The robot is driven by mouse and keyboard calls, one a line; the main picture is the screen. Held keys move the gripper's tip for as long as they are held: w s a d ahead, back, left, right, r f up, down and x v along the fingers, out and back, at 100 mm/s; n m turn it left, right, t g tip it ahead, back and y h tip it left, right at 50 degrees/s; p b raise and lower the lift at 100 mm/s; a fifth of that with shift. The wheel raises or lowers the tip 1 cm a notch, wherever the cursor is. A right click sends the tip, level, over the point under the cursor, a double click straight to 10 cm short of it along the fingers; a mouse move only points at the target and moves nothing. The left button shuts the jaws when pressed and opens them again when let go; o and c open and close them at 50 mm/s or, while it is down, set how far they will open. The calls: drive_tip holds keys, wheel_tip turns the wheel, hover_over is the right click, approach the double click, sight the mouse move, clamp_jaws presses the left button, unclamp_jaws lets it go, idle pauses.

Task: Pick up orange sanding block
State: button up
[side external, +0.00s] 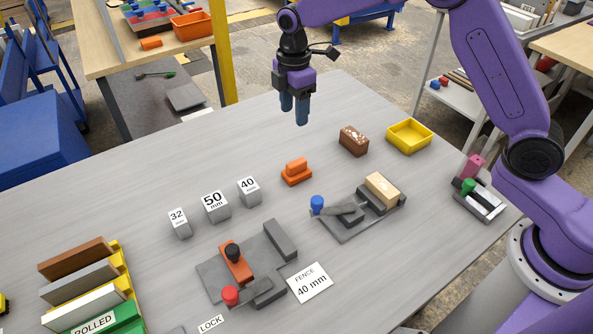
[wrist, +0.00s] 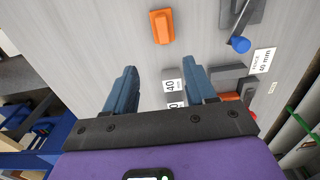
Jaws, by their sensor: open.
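The orange sanding block (side external: 296,172) rests on the grey table, near its middle, with a narrower raised part on top. It also shows in the wrist view (wrist: 162,27), near the top, beyond my fingertips. My gripper (side external: 295,112) is above the table, up and behind the block in the side view, pointing down. In the wrist view its two blue fingers (wrist: 165,82) are spread apart with nothing between them but a view of the table and a grey 40 block. Nothing hides the sanding block.
A brown block (side external: 354,141) and a yellow tray (side external: 409,136) stand right of the sanding block. Grey blocks marked 32, 50 and 40 (side external: 249,191) stand to its left. Clamp fixtures (side external: 358,215) lie in front, with a "FENCE 40 mm" card (side external: 310,283). The table behind the block is clear.

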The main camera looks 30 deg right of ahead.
approach(296, 162)
drive_tip(key=f, duration=0.5)
drive_tip(key=shift+w+f, duration=0.1)
drive_tip(key=shift+w, duration=0.15)
drive_tip(key=shift+s+f, duration=0.15)
drive_tip(key=shift+f, duration=1.15)
drive_tip(key=shift+s+f, duration=0.1)
drive_tip(key=shift+f, duration=1.2)
drive_tip(key=c, duration=0.8)
drive_tip(key=shift+r, duration=0.1)
